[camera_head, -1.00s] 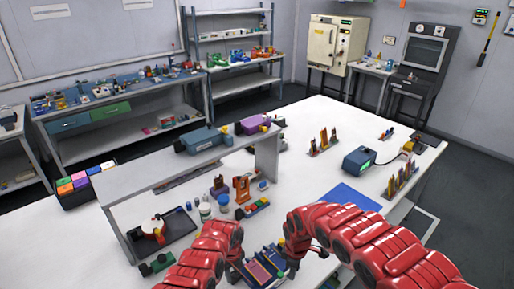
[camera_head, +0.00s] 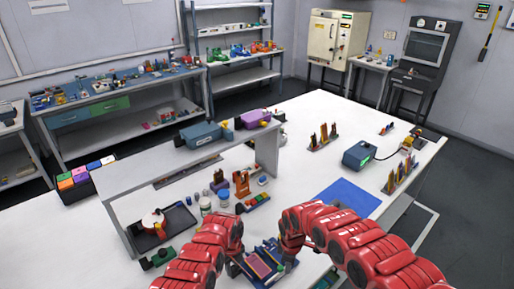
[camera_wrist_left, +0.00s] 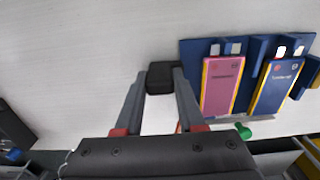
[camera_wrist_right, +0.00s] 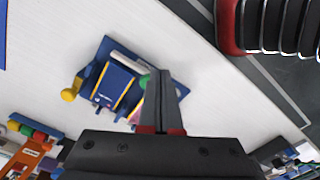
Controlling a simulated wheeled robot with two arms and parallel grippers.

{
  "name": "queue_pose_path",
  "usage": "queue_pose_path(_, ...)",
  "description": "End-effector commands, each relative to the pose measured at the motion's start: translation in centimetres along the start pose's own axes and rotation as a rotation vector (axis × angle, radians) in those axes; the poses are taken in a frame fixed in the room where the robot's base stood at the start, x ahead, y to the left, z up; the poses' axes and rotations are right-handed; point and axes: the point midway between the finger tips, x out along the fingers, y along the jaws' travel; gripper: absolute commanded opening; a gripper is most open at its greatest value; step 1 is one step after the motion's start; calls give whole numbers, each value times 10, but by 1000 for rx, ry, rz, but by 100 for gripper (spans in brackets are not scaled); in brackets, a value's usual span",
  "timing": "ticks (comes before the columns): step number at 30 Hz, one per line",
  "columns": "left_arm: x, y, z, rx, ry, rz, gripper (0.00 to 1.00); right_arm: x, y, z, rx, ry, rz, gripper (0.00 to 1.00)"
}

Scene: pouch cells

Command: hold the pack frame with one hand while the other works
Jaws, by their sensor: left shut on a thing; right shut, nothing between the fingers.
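The pack frame (camera_head: 250,277) is a blue tray at the front of the white table, between my two arms. It carries a pink cell (camera_wrist_left: 222,87) and a blue cell (camera_wrist_left: 276,86), both with yellow edges. My left gripper (camera_wrist_left: 163,78) is shut on a dark block at the frame's left edge in the left wrist view. My right gripper (camera_wrist_right: 167,76) is shut and empty. It appears over the frame in the right wrist view and hides part of the pink cell. Whether it touches anything I cannot tell.
A blue mat (camera_head: 347,197) lies right of the frame. A grey raised shelf (camera_head: 165,165) stands behind, with small jars (camera_head: 205,204) and an orange holder (camera_head: 241,184) near it. A blue device (camera_head: 359,155) and upright holders stand at the right. Bare table lies around the mat.

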Motion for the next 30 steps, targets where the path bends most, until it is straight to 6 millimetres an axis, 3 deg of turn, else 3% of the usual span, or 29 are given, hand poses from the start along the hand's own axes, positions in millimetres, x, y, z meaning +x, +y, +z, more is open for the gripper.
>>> queue_pose_path(9, 0, 0, 0, 0, 0, -1, 0, 34, -1, 0, 0, 1, -2, 0)
queue_pose_path(30, 0, 0, 0, 0, 0, -1, 0, 38, 0, 0, 0, 0, 1, 0)
